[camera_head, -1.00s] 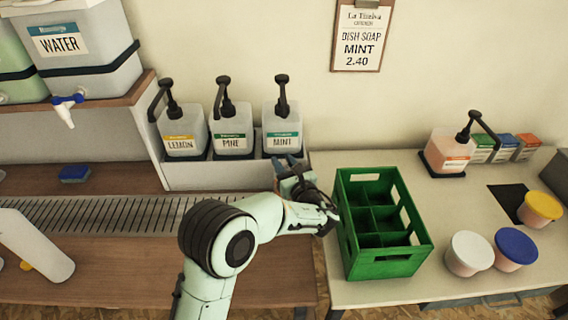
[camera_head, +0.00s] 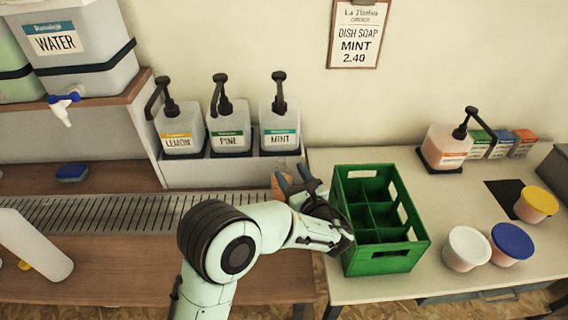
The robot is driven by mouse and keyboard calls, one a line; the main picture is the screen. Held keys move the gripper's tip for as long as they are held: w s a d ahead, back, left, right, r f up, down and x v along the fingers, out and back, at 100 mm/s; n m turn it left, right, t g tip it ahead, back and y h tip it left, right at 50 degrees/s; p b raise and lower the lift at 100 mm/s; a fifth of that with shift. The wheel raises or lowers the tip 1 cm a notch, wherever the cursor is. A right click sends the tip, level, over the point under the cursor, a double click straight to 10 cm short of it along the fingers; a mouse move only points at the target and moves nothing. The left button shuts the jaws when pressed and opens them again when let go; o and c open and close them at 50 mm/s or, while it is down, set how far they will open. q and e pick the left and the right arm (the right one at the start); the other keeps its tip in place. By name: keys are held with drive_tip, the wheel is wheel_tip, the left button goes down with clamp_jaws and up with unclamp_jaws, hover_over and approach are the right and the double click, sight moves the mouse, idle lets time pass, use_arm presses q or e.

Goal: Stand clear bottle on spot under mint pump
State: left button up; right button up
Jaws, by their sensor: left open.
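The mint pump bottle (camera_head: 279,129) stands at the right end of a row of three pumps on a pale stand. My left gripper (camera_head: 291,176) is open in front of the stand, below the mint pump and just left of the green crate. A small orange-brown patch (camera_head: 278,186) shows beside its fingers; I cannot tell what it is. I cannot pick out a clear bottle with certainty. The spot under the mint pump is hidden or not discernible. My right gripper is not in view.
A slatted drain strip (camera_head: 95,214) runs along the brown counter. The green divided crate (camera_head: 385,262) stands close right of my left gripper. Lidded tubs (camera_head: 467,250) and a pink pump bottle (camera_head: 445,147) stand on the right table. A blue sponge (camera_head: 72,173) lies at left.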

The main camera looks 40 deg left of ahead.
use_arm(q)
drive_tip(key=shift+v, duration=2.75)
